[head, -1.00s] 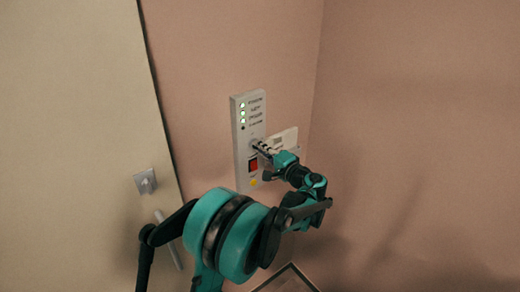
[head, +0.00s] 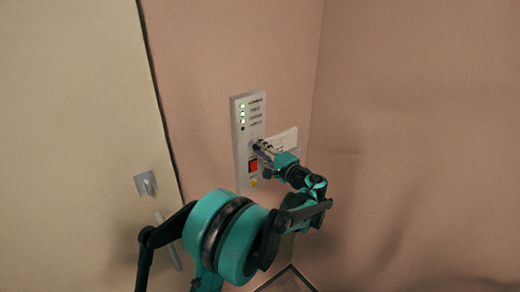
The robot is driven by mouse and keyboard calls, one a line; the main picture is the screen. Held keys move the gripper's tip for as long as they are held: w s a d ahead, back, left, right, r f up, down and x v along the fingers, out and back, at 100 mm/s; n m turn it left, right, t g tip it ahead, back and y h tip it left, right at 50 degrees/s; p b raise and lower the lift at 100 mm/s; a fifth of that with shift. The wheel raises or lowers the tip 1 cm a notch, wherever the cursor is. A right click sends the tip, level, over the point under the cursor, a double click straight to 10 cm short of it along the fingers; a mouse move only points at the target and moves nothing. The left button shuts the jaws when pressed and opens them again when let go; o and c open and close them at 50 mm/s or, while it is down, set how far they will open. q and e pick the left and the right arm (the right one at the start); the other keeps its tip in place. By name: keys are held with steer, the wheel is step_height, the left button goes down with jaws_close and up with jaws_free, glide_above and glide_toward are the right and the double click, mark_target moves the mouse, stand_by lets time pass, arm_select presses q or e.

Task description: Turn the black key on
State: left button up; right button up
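A tall pale control panel (head: 241,145) is fixed to the pink wall. It has green lights at its upper left, a lit red switch (head: 254,166) low down and a small yellow button (head: 253,183) beneath. My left gripper (head: 258,147) is at the panel just above the red switch, its fingertips against or very near the panel face. The fingers look close together there. The black key is not clearly visible; the fingertips cover that spot, so I cannot tell whether they hold it. My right gripper is not in view.
A white card-like plate (head: 284,141) sits just right of the panel, behind my gripper. A pale door or wall section with a light-coloured switch plate (head: 146,184) is at the left. A framed edge (head: 290,268) shows at the bottom. The wall on the right is bare.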

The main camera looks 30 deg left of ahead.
arm_select(q)
steer(key=v, duration=1.2)
stand_by(0.4)
steer(key=s+a+f+g+h+b, duration=0.1)
steer(key=s+a+f+h+b, duration=0.15)
steer(key=s+f+h, duration=0.65)
steer(key=s+d+f+n+h+b, duration=0.1)
steer(key=s+d+f+n+h, duration=0.1)
steer(key=s+d, duration=0.4)
steer(key=s+d+f+n+t+h+b, duration=0.1)
steer(key=s+d+f+n+h+b, duration=0.1)
steer(key=s+d+f+h, duration=0.3)
steer(key=s+d+f, duration=0.1)
steer(key=s+f, duration=0.1)
steer(key=s, duration=0.2)
steer(key=shift+s+d+f+n+h, duration=0.2)
steer(key=shift+d+f+n+h, duration=0.1)
steer(key=shift+d+f, duration=0.05)
